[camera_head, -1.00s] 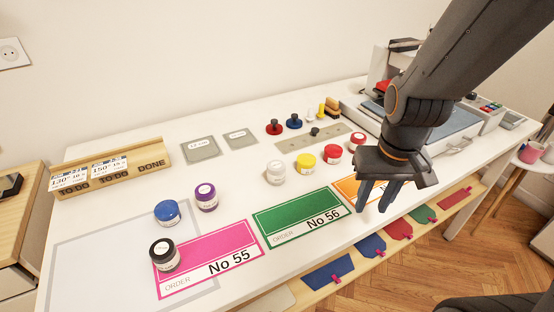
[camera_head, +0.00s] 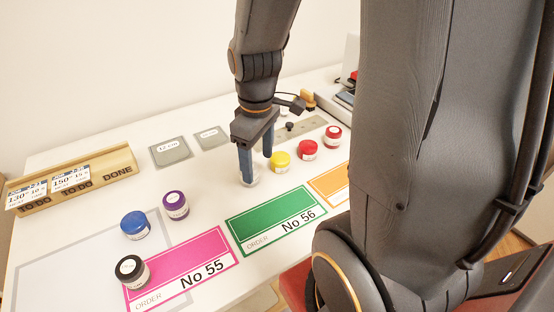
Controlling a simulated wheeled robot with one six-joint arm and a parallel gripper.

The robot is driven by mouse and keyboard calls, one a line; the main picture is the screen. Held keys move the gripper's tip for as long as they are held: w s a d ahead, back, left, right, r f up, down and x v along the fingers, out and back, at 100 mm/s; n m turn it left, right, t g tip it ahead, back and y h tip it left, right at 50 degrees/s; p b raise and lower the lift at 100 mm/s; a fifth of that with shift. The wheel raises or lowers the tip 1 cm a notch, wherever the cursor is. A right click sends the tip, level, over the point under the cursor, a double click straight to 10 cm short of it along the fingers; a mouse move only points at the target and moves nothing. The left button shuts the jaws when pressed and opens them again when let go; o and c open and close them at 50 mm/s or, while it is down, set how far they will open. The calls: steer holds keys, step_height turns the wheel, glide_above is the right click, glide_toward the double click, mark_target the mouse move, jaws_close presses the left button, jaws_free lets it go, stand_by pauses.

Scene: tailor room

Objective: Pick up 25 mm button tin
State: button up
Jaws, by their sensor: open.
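Several round tins stand on the white table; their labels are too small to read, so I cannot tell which is the 25 mm button tin. My gripper (camera_head: 258,168) points down, open, at a white tin (camera_head: 255,179). One finger partly hides this tin; I cannot tell whether the fingers straddle or touch it. A yellow tin (camera_head: 280,162) stands just right of the fingers, with two red tins (camera_head: 308,150) (camera_head: 333,136) beyond it. A purple tin (camera_head: 176,205), a blue tin (camera_head: 135,225) and a black tin (camera_head: 132,271) stand to the left.
A pink No 55 card (camera_head: 185,268), a green No 56 card (camera_head: 270,222) and an orange card (camera_head: 328,187) lie along the front. Grey labelled plates (camera_head: 172,152) and a wooden card rack (camera_head: 95,178) are behind. My arm hides the table's right side.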

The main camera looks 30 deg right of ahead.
mark_target(280, 157)
steer(key=w+d+n, duration=0.1)
steer(key=d+n, duration=0.1)
steer(key=n, duration=0.2)
steer(key=w+d+n+p, duration=0.1)
steer(key=d+n, duration=0.2)
steer(key=w+d+r+n+p, duration=0.1)
steer(key=w+d+n, duration=0.1)
steer(key=d+n, duration=0.1)
steer(key=shift+n+g, duration=0.4)
steer(key=shift+n, duration=0.4)
steer(key=shift+w+d+n, duration=0.15)
steer(key=shift+d+n, duration=0.35)
steer(key=shift+n, duration=0.2)
steer(key=shift+d+f, duration=0.1)
steer(key=shift+f, duration=0.45)
steer(key=shift+w+f+p, duration=0.1)
steer(key=shift+f+p, duration=1.25)
steer(key=shift+f, duration=2.1)
steer(key=c, duration=1.2)
steer(key=shift+r, duration=0.1)
